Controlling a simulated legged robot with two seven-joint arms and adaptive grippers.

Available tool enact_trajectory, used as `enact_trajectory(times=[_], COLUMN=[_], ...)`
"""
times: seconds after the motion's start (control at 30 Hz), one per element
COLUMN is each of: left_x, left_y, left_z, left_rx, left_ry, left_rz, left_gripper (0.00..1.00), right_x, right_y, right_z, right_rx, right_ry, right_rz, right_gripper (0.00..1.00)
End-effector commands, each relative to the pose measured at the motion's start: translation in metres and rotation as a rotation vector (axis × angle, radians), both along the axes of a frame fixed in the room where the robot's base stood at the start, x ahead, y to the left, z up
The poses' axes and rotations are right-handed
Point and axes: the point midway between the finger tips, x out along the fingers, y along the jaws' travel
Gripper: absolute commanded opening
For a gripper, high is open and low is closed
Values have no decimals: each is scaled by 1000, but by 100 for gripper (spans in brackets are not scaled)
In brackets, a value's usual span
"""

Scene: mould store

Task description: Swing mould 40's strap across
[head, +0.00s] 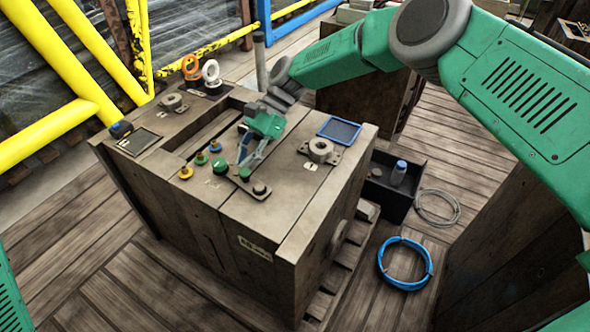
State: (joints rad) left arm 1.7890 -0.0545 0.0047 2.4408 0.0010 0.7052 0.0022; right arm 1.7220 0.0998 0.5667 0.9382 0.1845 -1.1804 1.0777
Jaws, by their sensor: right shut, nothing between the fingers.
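The mould (190,215) is a big wooden block standing on a pallet, with a small label plate (255,248) on its front that is too small to read. On its top near the front edge a short dark bar, which looks like the strap (250,184), has a green knob at one end and a round dark boss (260,190) at the other. My right gripper (244,163) reaches down from the upper right, its fingers shut and empty, with the tips right by the green knob. I cannot tell whether they touch it. My left gripper is out of view.
A blue-rimmed tray (339,129) and round fittings (320,151) sit on top. On the floor at right are a black bin (397,198) and a blue hose coil (405,263). Yellow rails stand at left.

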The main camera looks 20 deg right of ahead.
Motion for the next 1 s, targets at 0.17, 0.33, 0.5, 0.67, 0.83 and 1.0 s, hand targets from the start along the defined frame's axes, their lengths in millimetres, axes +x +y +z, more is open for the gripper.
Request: enact_trajectory(times=[0.17,0.33,0.5,0.67,0.83,1.0], left_x=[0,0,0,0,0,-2], left_y=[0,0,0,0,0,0], left_z=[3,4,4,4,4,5], left_rx=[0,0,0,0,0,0], left_ry=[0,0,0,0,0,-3], left_rz=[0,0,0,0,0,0], left_gripper=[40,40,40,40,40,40], right_x=[-1,-2,-2,-2,-2,2], right_y=[7,9,10,10,10,4], right_z=[1,0,0,0,0,7], right_rx=[1,0,0,0,0,0], right_ry=[0,0,0,0,0,-3], right_rz=[-1,-1,-1,-3,-3,-4], right_gripper=[0,0,0,0,0,0])
